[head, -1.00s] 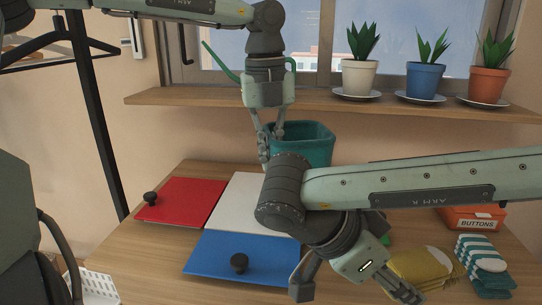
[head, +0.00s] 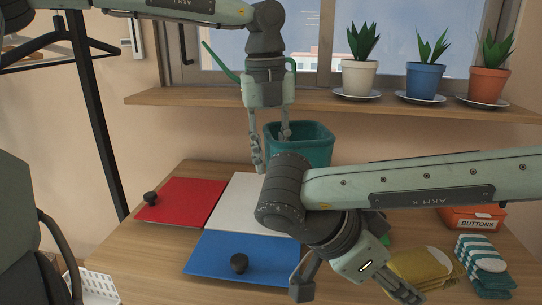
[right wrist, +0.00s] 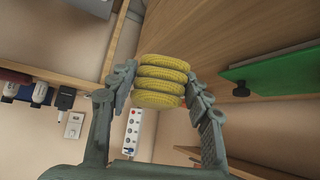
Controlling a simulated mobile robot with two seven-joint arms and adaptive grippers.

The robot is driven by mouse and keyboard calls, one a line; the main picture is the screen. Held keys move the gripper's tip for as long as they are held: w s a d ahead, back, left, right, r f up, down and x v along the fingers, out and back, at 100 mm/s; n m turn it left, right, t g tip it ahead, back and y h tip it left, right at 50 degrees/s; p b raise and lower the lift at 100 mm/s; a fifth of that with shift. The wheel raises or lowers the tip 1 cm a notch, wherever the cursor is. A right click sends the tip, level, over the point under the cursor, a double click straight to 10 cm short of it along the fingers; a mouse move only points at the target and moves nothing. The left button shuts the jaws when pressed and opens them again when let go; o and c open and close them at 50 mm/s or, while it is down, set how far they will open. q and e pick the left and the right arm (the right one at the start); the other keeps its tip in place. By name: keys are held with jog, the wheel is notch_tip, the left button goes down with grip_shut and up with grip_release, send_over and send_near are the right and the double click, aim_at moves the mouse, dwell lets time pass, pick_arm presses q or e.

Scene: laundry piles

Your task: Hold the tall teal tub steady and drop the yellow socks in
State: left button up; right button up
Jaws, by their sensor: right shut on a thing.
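The tall teal tub (head: 315,152) stands upright at the back of the table, its lower part partly hidden by my right arm. My left gripper (head: 271,150) points down at the tub's left side with its fingers apart. One finger is outside the wall and the other is over or inside the mouth; I cannot tell if they touch it. My right gripper (right wrist: 161,85) is shut on the yellow socks (right wrist: 160,82), a ribbed stack between its fingers.
Red (head: 182,200), white (head: 243,200) and blue (head: 235,258) panels lie on the table. A mustard pile with a white patch (head: 425,266), a teal striped pile (head: 484,264) and an orange buttons box (head: 474,219) sit right. A shelf with potted plants (head: 360,75) runs behind.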

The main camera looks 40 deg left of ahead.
pick_arm(q)
notch_tip(320, 180, up, 12)
jog(key=shift+s+a, duration=0.2)
jog(key=shift+s, duration=0.05)
dwell(0.5)
